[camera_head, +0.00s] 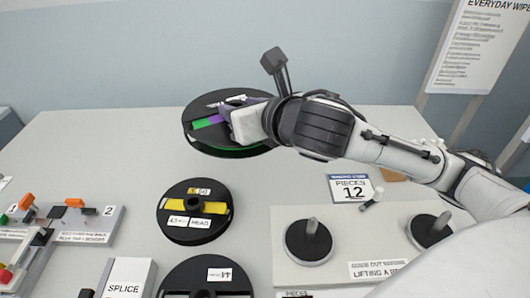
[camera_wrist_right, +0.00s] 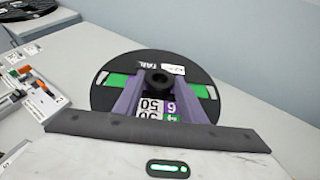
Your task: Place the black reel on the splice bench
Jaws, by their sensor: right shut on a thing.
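A black reel (camera_head: 198,112) with a green and purple band is at the back middle of the white table. My right gripper (camera_head: 226,118) reaches it from the right and covers part of its top. In the right wrist view the two purple-grey fingers (camera_wrist_right: 157,92) close on the raised hub of this reel (camera_wrist_right: 108,72); number labels show between them. I cannot tell whether the reel touches the table. A white block marked SPLICE (camera_head: 127,275) stands at the front left. My left gripper is out of view.
A black reel with a yellow band (camera_head: 174,229) lies in front of the held one, and another black reel (camera_head: 176,275) is cut by the bottom edge. A grey stand with two pegged discs (camera_head: 308,241) is at right. A numbered fixture (camera_head: 91,222) is at left.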

